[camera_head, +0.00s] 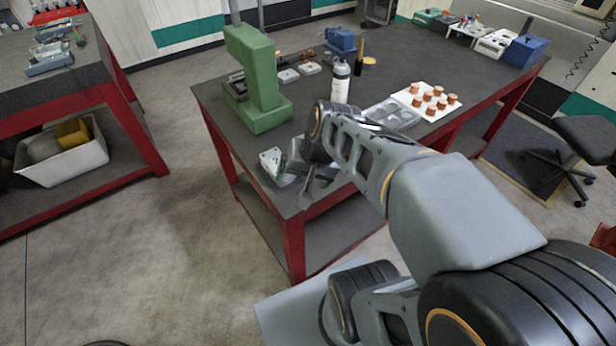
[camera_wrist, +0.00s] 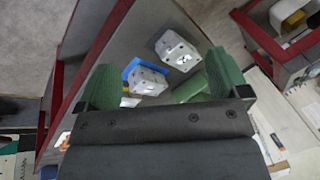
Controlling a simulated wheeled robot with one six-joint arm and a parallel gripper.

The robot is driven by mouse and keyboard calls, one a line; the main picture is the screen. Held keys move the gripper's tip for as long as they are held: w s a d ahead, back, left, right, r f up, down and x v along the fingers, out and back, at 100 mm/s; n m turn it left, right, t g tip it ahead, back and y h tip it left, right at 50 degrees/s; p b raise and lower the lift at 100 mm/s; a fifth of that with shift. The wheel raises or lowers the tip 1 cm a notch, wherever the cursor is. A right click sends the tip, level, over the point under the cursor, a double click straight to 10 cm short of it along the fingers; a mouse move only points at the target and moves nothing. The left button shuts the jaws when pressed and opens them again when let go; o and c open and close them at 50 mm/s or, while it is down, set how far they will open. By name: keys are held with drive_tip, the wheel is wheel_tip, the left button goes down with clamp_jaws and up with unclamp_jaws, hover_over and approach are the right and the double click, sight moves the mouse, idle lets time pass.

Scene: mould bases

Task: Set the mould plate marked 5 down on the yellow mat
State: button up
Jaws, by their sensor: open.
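A white mould plate with dark holes (camera_head: 272,161) is at the table's near corner in the head view, right beside my gripper (camera_head: 302,172). In the wrist view two pale plates show: one (camera_wrist: 148,80) between the green finger pads of my gripper (camera_wrist: 161,76), against something blue, and another (camera_wrist: 178,50) beyond the fingertips. I cannot read a number on either, so I cannot tell which is marked 5. My gripper is open, its fingers wide apart. I cannot make out a yellow mat in either view.
A green press (camera_head: 258,85) stands just behind the plate. A white bottle (camera_head: 340,82), a grey tray (camera_head: 391,114) and a white sheet with several copper cylinders (camera_head: 427,100) are farther right. Two pale blocks (camera_head: 289,75) lie behind the press. A white bin (camera_head: 62,160) is under the left bench.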

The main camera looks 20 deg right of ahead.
drive_tip(key=shift+s+a+r+n+t+h, duration=0.1)
drive_tip(key=shift+s+r+n+t+h, duration=0.1)
drive_tip(key=shift+s+r+n+h, duration=0.45)
drive_tip(key=shift+s+n+t+h, duration=0.2)
drive_tip(key=shift+s+n, duration=0.1)
drive_tip(key=shift+n, duration=0.7)
drive_tip(key=shift+s+a+r+n+t+h, duration=0.1)
drive_tip(key=shift+s+r+n+t+h, duration=0.1)
drive_tip(key=shift+s+r+n+h, duration=0.45)
